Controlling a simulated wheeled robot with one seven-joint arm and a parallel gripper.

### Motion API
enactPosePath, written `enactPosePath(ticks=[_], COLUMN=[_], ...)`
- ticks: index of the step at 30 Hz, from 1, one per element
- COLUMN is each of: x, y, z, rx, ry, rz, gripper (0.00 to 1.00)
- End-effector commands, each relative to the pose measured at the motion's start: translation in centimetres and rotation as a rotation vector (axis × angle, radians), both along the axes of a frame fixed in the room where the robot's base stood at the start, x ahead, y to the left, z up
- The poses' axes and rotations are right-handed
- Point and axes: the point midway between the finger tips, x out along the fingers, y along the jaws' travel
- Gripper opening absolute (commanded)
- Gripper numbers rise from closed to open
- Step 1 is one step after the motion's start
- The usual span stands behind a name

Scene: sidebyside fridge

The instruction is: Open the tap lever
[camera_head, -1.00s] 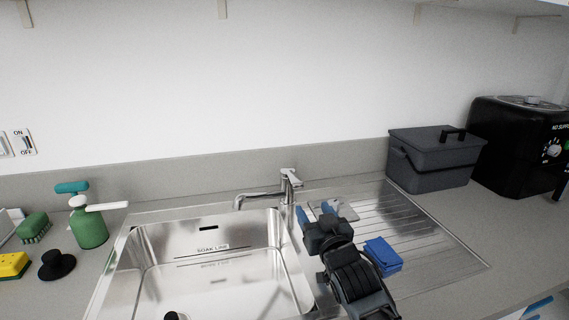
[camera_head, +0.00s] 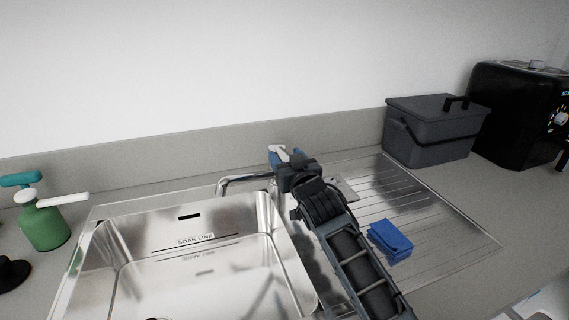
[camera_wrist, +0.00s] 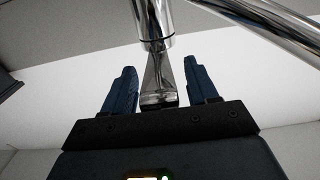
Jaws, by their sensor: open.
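The chrome tap stands behind the sink; its spout (camera_head: 238,181) reaches left over the basin. The tap lever (camera_head: 277,149) shows pale at my gripper's tips in the head view. My gripper (camera_head: 286,156) is at the tap and hides most of its body. In the wrist view my gripper (camera_wrist: 160,68) has its two blue fingers apart, one on each side of the lever (camera_wrist: 158,82). A gap shows on both sides, so neither finger visibly grips it. The spout (camera_wrist: 265,22) runs to the upper right there.
The steel sink (camera_head: 115,262) lies left of my arm. A blue cloth (camera_head: 390,240) lies on the ribbed drainer. A grey lidded box (camera_head: 430,135) and a black appliance (camera_head: 515,115) stand right. A green spray bottle (camera_head: 45,225) stands left. A wall is behind the tap.

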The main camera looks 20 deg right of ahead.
Motion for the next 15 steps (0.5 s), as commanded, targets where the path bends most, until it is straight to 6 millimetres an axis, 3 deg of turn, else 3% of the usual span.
enactPosePath(ticks=[6,15], x=[1.5,1.6], y=[0.0,0.0], z=[-0.1,0.0], rx=[-0.001,0.000], ry=[0.001,0.001], rz=[0.000,0.000], gripper=[0.58,0.58])
